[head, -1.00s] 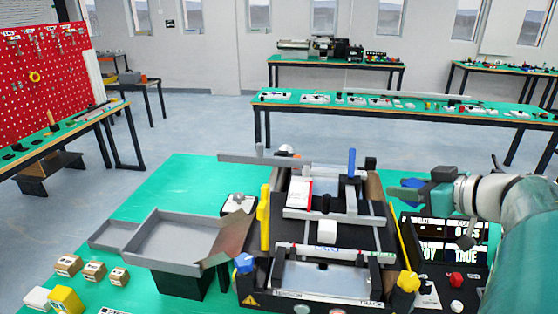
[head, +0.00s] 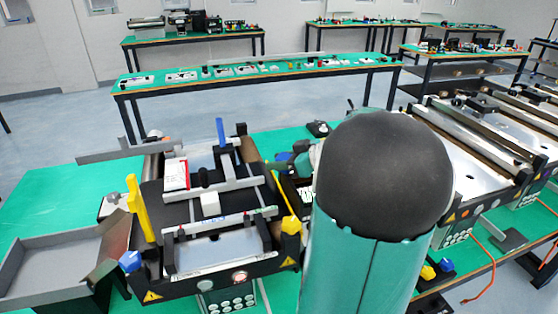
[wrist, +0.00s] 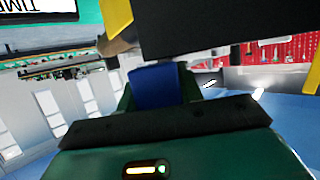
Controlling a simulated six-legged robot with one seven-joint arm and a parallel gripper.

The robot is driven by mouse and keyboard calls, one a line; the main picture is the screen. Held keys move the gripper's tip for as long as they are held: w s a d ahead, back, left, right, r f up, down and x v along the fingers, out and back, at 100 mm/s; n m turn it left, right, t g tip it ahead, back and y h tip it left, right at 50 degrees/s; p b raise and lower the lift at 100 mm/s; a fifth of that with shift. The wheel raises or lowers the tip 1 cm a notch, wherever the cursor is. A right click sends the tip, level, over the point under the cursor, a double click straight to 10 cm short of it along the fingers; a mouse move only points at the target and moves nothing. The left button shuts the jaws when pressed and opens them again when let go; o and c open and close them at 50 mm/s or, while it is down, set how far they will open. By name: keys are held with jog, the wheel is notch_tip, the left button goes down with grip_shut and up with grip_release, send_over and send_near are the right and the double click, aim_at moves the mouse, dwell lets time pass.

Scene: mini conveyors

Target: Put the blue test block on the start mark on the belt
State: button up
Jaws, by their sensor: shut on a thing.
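The blue test block (wrist: 154,88) sits between the fingers of my gripper (wrist: 160,84) in the wrist view, and the gripper is shut on it. In the head view my gripper (head: 295,154) is small and partly hidden behind my arm, with a bit of blue at its left. It is just right of the mini conveyor (head: 167,200), beyond its yellow lever. I cannot tell if this is the start mark.
The conveyor carries a red-and-white box (head: 175,174), a white block (head: 209,202), a tall blue post (head: 221,133) and a yellow post (head: 136,205). A grey tray (head: 50,255) stands at left. More conveyors (head: 480,165) stand at right.

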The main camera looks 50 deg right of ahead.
jog(key=shift+f, duration=0.2)
jog(key=o, duration=1)
jog(key=shift+r, duration=0.1)
jog(key=shift+r, duration=0.2)
jog(key=v, duration=1.1)
jog(key=shift+s+r, duration=0.15)
jog(key=shift+s, duration=0.2)
